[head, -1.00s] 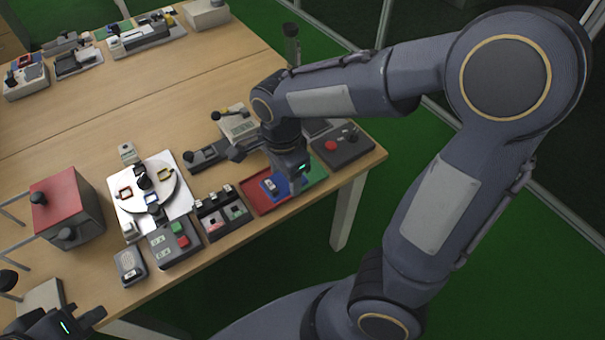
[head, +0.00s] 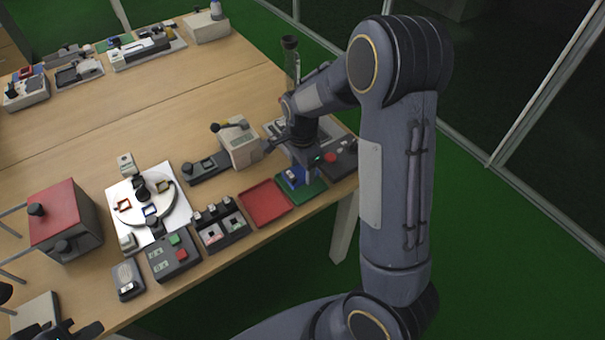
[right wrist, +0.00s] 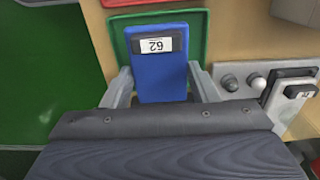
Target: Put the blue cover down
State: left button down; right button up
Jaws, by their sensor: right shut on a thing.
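The blue cover (right wrist: 160,72), a flat blue block with a white label reading 62, is between the two fingers of my right gripper (right wrist: 158,88) in the right wrist view. My right gripper is shut on it. In the head view the blue cover (head: 290,176) is over the green tray (head: 312,190), partly hidden by my right gripper (head: 298,176). I cannot tell whether the cover touches the tray. My left gripper (head: 72,332) is at the bottom left corner, cut off by the frame, and its opening is unclear.
The empty red tray (head: 262,205) lies left of the green tray. A grey box with a red button (head: 330,157) is close to the right. A black holder with compartments (head: 218,230) and a button box (head: 174,257) line the front edge.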

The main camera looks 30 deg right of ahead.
aim_at(302, 171)
jog(key=shift+w+f, duration=0.1)
jog(key=shift+f, duration=1.55)
jog(key=o, duration=0.5)
jog(key=shift+f, duration=0.2)
jog(key=o, duration=0.5)
jog(key=shift+r, duration=0.1)
jog(key=shift+c, duration=0.2)
